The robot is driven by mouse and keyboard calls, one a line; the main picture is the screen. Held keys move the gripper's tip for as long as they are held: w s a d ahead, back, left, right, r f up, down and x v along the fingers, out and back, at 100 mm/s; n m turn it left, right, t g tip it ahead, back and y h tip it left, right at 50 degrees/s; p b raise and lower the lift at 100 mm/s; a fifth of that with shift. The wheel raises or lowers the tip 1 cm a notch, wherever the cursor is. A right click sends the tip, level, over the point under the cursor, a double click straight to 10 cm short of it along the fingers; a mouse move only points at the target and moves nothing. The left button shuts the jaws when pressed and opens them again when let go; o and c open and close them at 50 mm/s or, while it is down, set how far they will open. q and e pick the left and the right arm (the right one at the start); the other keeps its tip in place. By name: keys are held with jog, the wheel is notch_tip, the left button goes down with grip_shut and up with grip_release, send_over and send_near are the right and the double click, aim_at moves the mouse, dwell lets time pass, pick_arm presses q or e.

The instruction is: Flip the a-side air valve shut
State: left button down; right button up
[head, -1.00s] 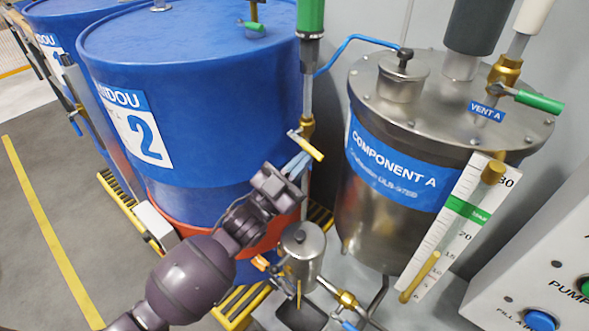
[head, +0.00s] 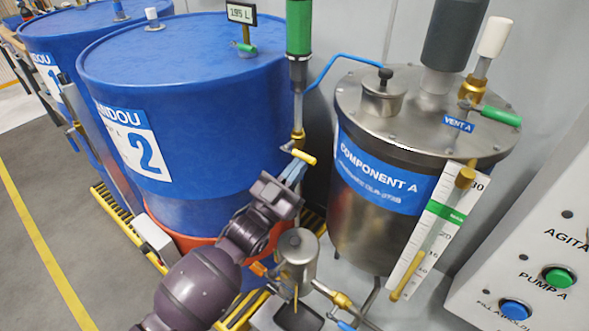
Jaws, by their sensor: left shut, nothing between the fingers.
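A valve with a yellow lever (head: 303,156) sits on the vertical pipe between the blue drum and the Component A tank (head: 375,215). Its lever points sideways, across the pipe. My left gripper (head: 294,172) is shut and empty, its fingertips just below this lever; I cannot tell whether they touch it. A brass valve with a green lever (head: 500,117) stands on the tank lid beside the label "VENT A". Lower down, a brass valve (head: 341,299) sits beside a small steel canister (head: 298,250). No label reading "air" is legible. My right gripper is not in view.
The blue drum 2 (head: 190,110) stands close behind my left arm. A level gauge (head: 440,225) is on the tank front. A control panel (head: 535,270) with green and blue buttons is at the right. The grey floor (head: 55,200) at left is open.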

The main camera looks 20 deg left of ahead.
pick_arm(q)
jog(key=v, duration=1)
jog(key=shift+s+a+f, duration=0.2)
jog(key=shift+s, duration=0.1)
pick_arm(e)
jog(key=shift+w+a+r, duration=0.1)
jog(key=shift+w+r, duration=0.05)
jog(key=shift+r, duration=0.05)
